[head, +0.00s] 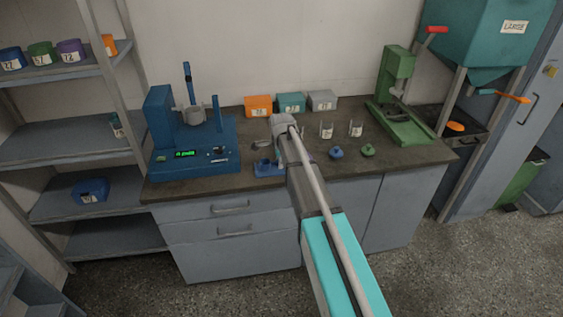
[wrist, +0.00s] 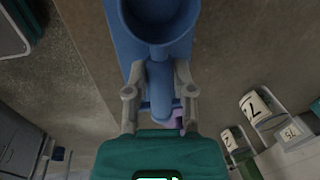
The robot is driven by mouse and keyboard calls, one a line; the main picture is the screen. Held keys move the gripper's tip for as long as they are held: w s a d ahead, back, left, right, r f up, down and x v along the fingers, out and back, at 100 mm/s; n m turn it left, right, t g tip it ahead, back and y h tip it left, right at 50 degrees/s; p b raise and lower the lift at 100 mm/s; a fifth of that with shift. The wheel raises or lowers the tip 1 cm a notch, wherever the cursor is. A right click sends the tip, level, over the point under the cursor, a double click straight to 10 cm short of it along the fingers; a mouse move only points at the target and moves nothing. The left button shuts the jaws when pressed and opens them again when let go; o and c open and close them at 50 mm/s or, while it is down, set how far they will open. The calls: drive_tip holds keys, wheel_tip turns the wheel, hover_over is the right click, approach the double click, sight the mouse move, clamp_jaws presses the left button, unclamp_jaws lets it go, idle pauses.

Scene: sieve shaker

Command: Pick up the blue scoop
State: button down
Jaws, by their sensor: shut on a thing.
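The blue scoop (wrist: 158,28) fills the top middle of the wrist view, its open round bowl facing the camera. Its handle (wrist: 160,85) runs down between the two grey fingers of my gripper (wrist: 158,78), which are shut on it. In the head view my gripper (head: 264,147) is over the front of the counter, partly hidden by my arm. A blue shape (head: 268,169) shows just below it there; I cannot tell whether this is the scoop or another thing. A small purple piece (wrist: 174,122) shows behind the handle in the wrist view.
The blue shaker (head: 192,140) stands left on the counter (head: 240,181). Orange, teal and grey boxes (head: 291,102) line the back. Several labelled white cups (head: 326,130) and blue and green knobbed pieces (head: 337,153) are right of my arm. A green press (head: 398,100) stands at the right.

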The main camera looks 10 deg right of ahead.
drive_tip(key=shift+r+p, duration=0.7)
drive_tip(key=shift+r, duration=0.2)
drive_tip(key=s+d+r+p, duration=0.6)
drive_tip(key=s+r+p, duration=0.4)
drive_tip(key=s, duration=0.2)
drive_tip(key=shift+s, duration=0.35)
drive_tip(key=shift+r, duration=0.1)
drive_tip(key=c, duration=1.1)
unclamp_jaws()
clamp_jaws()
drive_tip(key=shift+s, duration=0.1)
